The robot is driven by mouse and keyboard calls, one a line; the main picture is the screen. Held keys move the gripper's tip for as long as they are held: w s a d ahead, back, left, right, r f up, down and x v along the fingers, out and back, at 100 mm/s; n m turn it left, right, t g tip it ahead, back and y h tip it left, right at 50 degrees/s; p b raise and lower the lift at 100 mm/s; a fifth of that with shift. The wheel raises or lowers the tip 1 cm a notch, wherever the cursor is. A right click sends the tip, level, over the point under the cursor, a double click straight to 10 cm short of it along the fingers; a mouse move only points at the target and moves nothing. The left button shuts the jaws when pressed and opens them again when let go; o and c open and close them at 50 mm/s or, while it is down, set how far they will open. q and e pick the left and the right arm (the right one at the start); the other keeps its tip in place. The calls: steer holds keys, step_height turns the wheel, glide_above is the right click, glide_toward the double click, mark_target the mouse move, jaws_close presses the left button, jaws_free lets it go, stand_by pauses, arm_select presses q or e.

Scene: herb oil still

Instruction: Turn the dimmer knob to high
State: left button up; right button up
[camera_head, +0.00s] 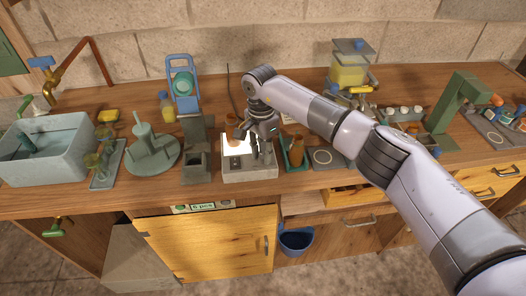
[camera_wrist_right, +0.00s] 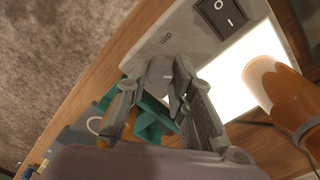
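The light box (camera_head: 250,174) is a pale unit with a glowing white top, standing near the front edge of the bench. In the right wrist view its pale front panel (camera_wrist_right: 185,35) carries the word "dim" and a black rocker switch (camera_wrist_right: 221,13). A small grey dimmer knob (camera_wrist_right: 160,70) shows below the word. My right gripper (camera_head: 262,152) reaches down over the light box. In the wrist view its two fingers (camera_wrist_right: 157,75) stand apart on either side of the knob; firm contact is not clear. The knob's setting cannot be read. My left gripper is not in view.
An amber bottle (camera_wrist_right: 280,90) stands on the lit panel close to my right gripper. A teal tray (camera_head: 294,155) with another brown bottle is just right of the light box. A grey-green stand (camera_head: 196,168) is to its left. My right arm covers part of the bench.

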jaws_close()
